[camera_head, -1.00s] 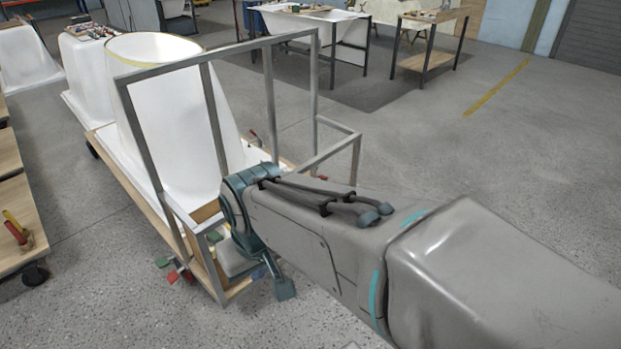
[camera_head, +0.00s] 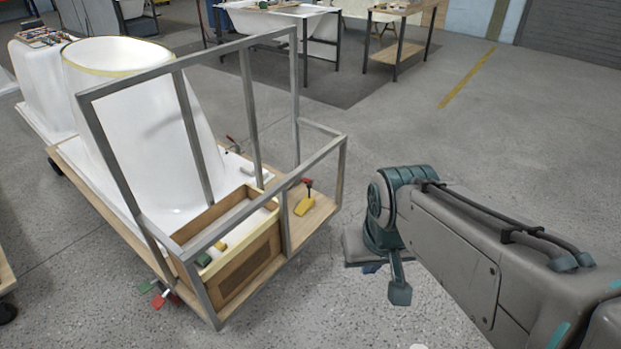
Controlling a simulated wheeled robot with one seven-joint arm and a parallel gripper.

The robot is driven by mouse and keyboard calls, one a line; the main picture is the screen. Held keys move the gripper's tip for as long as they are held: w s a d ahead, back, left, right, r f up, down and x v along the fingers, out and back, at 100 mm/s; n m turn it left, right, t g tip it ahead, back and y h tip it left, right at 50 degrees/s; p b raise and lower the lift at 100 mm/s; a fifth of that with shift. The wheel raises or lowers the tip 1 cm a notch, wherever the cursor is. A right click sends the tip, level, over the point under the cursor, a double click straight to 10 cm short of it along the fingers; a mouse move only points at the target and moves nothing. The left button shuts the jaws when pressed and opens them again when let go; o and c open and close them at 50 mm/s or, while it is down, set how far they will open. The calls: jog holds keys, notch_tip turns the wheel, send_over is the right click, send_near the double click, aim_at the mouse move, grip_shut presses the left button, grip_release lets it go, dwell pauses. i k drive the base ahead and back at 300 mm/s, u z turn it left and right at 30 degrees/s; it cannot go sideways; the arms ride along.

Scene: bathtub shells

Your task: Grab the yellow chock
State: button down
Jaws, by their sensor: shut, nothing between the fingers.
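A smaller yellow piece (camera_head: 220,246) shows inside the wooden box on the cart, beside a green piece (camera_head: 204,260). My gripper (camera_head: 372,267) is below my teal wrist, to the right of the cart and apart from it. Its fingers are small and partly hidden by the wrist; it is shut and holds nothing.
A grey metal frame (camera_head: 246,105) rises around the open wooden box (camera_head: 240,270) at the cart's near end. A white tub shell (camera_head: 135,125) stands behind it. Red and green pieces (camera_head: 158,300) stick out at the cart's lower left.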

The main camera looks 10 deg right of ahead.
aim_at(308, 202)
jog(key=i, duration=0.9)
jog(key=z, duration=0.55)
jog(key=k, duration=1.3)
jog(key=z, duration=0.8)
jog(key=i, duration=2.8)
jog(key=u, duration=0.6)
jog(key=i, duration=1.2)
jog(key=u, duration=1.8)
jog(key=i, duration=0.75)
jog(key=u, duration=0.5)
